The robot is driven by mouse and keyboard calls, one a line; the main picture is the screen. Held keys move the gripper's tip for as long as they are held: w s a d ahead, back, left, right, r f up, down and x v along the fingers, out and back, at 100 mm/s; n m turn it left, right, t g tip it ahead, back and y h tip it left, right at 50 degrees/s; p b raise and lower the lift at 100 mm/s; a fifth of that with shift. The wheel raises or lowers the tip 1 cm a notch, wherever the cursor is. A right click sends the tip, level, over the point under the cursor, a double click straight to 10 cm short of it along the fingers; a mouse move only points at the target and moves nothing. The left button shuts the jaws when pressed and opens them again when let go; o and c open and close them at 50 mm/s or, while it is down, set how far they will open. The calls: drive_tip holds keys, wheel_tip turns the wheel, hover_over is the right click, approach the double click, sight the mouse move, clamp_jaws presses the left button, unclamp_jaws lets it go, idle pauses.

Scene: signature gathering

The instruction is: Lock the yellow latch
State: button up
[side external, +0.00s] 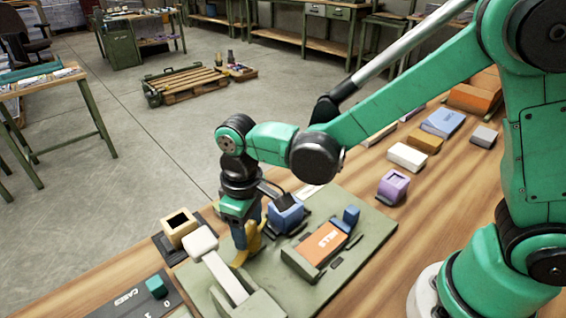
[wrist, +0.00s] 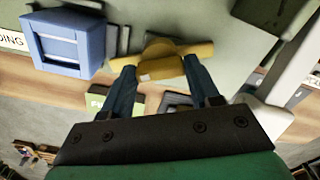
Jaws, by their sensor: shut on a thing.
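In the side external view my gripper (side external: 243,238) points down onto the green board (side external: 285,290), and the yellow latch (side external: 250,248) shows partly behind the fingers, low against the board. The wrist and fingers hide part of the latch there. I cannot tell from these frames whether the latch is locked.
A white-handled lever (side external: 222,268) stands close left of my gripper. A blue box (side external: 286,215) is close right, and an orange block (side external: 320,243) lies further right on the board. A beige open box (side external: 180,228) stands behind left. Several blocks line the wooden table at right.

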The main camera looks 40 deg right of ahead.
sight(249, 229)
drive_tip(key=m, duration=0.5)
idle(0.6)
drive_tip(key=o, duration=1.3)
drive_tip(key=shift+r, duration=2.85)
